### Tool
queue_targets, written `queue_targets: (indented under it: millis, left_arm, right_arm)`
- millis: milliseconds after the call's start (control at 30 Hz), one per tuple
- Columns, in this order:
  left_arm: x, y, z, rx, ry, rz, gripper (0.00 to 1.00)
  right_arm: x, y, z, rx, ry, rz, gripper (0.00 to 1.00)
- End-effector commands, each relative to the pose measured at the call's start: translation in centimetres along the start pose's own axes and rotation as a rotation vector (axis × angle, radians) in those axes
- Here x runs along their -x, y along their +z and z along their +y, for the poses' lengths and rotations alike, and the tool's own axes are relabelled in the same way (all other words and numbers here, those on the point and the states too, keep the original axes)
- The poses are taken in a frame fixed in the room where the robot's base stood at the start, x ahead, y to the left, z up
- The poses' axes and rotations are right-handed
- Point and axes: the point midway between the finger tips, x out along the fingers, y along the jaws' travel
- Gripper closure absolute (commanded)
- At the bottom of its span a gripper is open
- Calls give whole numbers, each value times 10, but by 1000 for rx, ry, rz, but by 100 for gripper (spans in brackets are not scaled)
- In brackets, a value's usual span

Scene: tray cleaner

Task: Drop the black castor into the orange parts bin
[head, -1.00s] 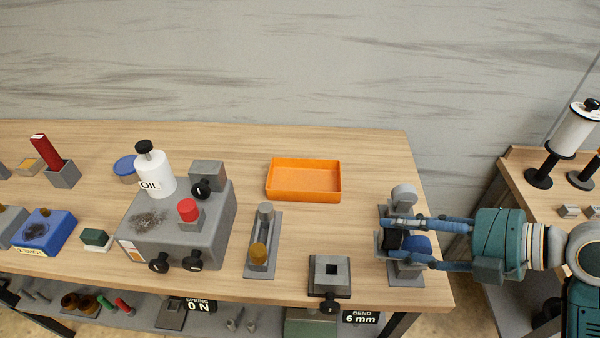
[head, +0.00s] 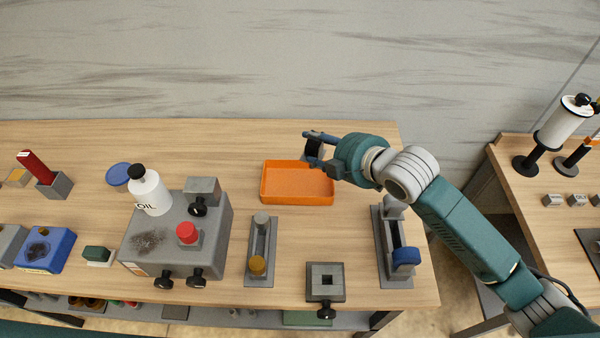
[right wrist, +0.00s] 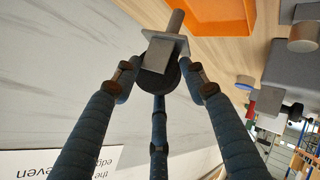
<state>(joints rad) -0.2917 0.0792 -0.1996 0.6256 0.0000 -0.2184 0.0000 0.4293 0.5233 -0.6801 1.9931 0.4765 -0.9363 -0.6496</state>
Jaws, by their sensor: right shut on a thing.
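The orange parts bin (head: 283,196) sits at the back right of the workbench and looks empty. My right gripper (head: 312,148) is shut on the black castor (head: 315,149) above the bin's back right part. In the right wrist view the castor (right wrist: 156,84) shows its black wheel between the fingers (right wrist: 160,85), with a grey plate and stem beyond it. The bin (right wrist: 222,12) also shows there, apart from the castor. My left gripper is not in view.
A grey fixture with a blue part (head: 406,257) stands right of the bin. A narrow grey fixture (head: 262,240) and a square grey block (head: 325,281) stand in front. A grey machine (head: 210,235) with an oil bottle (head: 149,192) is at the left.

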Motion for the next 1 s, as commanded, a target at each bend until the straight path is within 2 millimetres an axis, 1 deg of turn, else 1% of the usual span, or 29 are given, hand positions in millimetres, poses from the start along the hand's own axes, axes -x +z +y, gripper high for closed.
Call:
queue_targets:
  millis: [33, 100, 200, 267, 433, 667, 800, 900, 1000]
  left_arm:
    - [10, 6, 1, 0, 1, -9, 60]
    - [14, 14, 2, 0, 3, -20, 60]
    - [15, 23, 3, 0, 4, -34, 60]
    - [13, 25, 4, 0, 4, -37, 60]
    - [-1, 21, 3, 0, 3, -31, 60]
    - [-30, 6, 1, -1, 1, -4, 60]
    - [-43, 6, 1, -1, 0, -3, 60]
    - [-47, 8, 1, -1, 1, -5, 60]
    - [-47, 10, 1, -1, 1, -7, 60]
  right_arm:
    - [-4, -8, 7, 5, 4, -2, 100]
    - [-11, -12, 6, 3, 3, -3, 100]
    - [-17, -14, 3, -1, 1, 0, 100]
    - [-19, -14, 0, 0, 0, 0, 100]
    - [-26, -8, -10, -2, -1, 1, 100]
    - [-41, 7, -29, -3, -1, 2, 100]
    - [-48, 14, -38, -3, -1, 2, 100]
    - [-50, 16, -40, -3, -1, 2, 100]
    - [-50, 16, -40, -3, -1, 2, 100]
